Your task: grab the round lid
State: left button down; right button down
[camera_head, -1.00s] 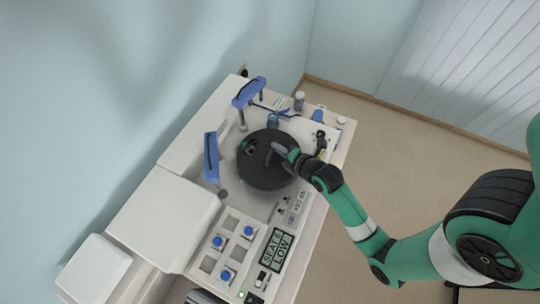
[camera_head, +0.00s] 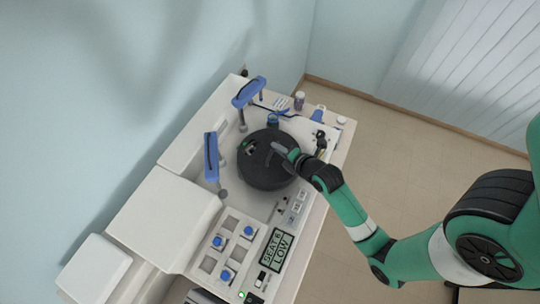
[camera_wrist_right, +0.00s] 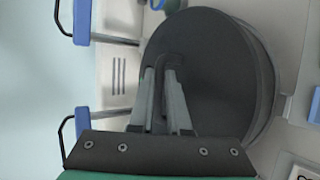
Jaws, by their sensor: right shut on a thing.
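The round lid (camera_head: 262,172) is a black disc on the white machine's deck in the head view. It fills much of the right wrist view (camera_wrist_right: 225,75). My right gripper (camera_head: 284,150) reaches over the lid from the right. In the right wrist view, its two grey fingers (camera_wrist_right: 166,75) are close together at the lid's middle, shut on its dark raised handle. The fingertips hide most of the handle. Whether the lid touches the deck beneath is hard to tell. My left gripper does not show.
Two blue-topped posts (camera_head: 211,157) (camera_head: 249,92) stand beside the lid on its left and upper left. A panel with blue knobs (camera_head: 228,275) and a display reading "SEAT 6 LOW" (camera_head: 277,250) lies below. A small bottle (camera_head: 299,101) stands at the far edge.

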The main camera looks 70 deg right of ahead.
aim_at(278, 155)
notch_tip(278, 155, up, 4)
jog(key=shift+p, duration=0.65)
notch_tip(278, 155, up, 6)
jog(key=p, duration=0.5)
